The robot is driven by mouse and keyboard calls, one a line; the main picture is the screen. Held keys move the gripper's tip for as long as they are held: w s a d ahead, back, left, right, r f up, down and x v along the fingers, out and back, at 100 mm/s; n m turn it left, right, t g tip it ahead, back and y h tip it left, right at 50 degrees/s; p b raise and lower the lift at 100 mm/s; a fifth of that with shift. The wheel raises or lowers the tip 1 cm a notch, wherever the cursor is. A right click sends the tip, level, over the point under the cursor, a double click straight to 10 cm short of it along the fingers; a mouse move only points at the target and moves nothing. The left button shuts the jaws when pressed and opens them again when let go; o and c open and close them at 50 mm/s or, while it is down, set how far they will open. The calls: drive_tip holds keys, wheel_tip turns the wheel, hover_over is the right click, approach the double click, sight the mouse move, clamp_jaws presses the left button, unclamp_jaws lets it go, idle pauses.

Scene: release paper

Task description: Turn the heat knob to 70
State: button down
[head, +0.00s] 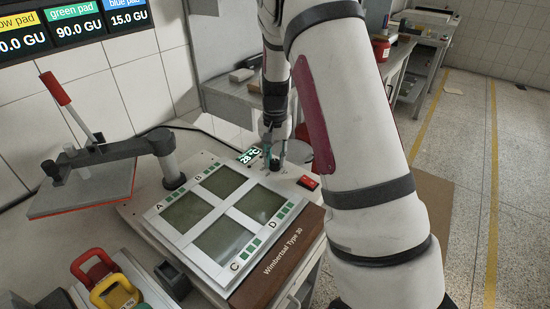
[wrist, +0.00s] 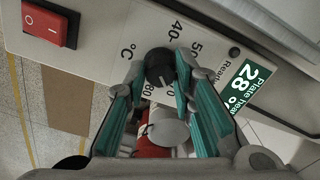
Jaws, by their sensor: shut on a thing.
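The black round heat knob (wrist: 160,66) sits on the pale panel in the wrist view, with dial figures such as 40, 70 and 80 around it. My gripper (wrist: 161,72) has its teal-padded fingers on either side of the knob and is shut on it. Where the knob's pointer stands is not clear. A green display (wrist: 248,86) beside it reads 28 °C. In the head view my gripper (head: 275,160) is at the back right of the plate machine (head: 220,285), and the display (head: 250,156) also shows there. The fingers partly hide the knob there.
A red switch (wrist: 50,22) is on the same panel; it also shows in the head view (head: 307,182). A lever press (head: 85,190) stands at the left, and red and yellow handled weights (head: 115,296) are at the front left. Open floor lies at the right.

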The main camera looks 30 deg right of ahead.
sight(275, 161)
drive_tip(key=shift+a+f, duration=0.1)
drive_tip(key=c, duration=1.3)
unclamp_jaws()
drive_tip(key=shift+c, duration=0.2)
wheel_tip(275, 161, up, 12)
